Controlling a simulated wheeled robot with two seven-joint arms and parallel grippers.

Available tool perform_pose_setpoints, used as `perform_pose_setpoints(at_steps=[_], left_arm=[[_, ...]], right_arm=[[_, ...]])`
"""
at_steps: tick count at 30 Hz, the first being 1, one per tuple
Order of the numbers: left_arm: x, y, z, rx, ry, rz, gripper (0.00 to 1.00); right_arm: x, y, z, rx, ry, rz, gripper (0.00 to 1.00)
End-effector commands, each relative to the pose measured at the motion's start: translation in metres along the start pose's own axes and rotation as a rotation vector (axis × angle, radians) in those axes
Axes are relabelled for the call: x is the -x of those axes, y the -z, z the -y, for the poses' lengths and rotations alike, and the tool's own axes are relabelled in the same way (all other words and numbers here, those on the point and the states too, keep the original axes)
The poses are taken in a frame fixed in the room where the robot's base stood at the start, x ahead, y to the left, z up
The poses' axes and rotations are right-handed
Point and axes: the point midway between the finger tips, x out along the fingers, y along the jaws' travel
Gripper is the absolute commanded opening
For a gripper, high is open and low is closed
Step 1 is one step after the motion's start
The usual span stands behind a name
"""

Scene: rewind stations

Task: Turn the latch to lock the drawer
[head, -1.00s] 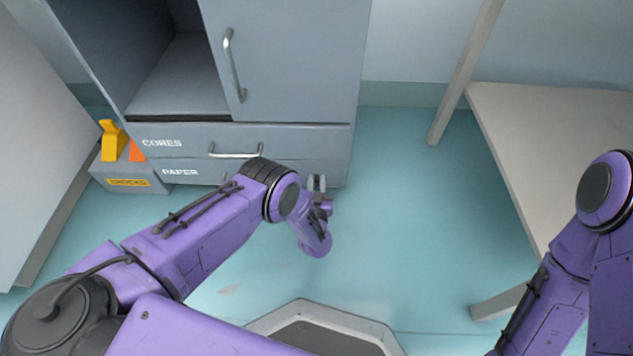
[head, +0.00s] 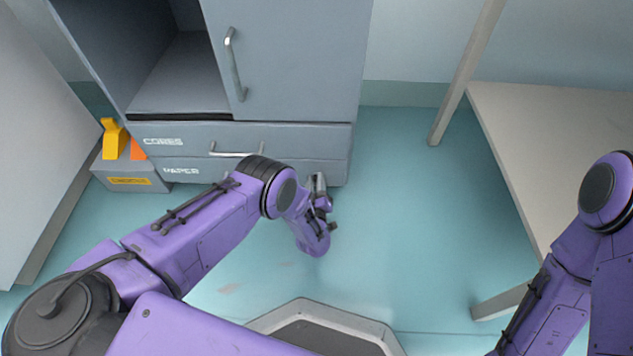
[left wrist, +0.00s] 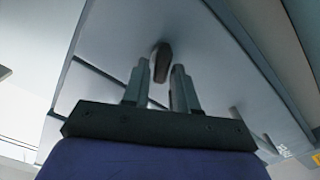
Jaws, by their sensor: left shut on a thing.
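The grey cabinet has two shut drawers, the CORES drawer (head: 300,138) above and the PAPER drawer (head: 190,168) below. My left gripper (head: 319,186) is at the right end of the lower drawer's front. In the left wrist view its two fingers (left wrist: 160,90) point at the grey front and are shut on a small dark latch (left wrist: 161,60). The latch looks elongated and lies nearly along the line of the fingers. In the head view the gripper and wrist hide the latch. My right gripper is out of view.
A grey bin (head: 130,179) with yellow and orange chocks stands left of the drawers. A cabinet door with a handle (head: 235,65) is above, beside an open compartment. A beige table (head: 560,130) stands at right. The floor between (head: 410,220) is clear.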

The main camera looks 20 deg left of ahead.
Motion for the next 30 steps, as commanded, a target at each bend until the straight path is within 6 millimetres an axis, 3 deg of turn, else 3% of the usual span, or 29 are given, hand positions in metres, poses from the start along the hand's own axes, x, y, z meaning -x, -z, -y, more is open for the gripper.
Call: perform_pose_setpoints(at_steps=[30], left_arm=[[0.0005, -0.0061, 0.0102, 0.913, 0.002, 0.002, 0.00]], right_arm=[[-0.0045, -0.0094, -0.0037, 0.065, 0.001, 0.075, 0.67]])
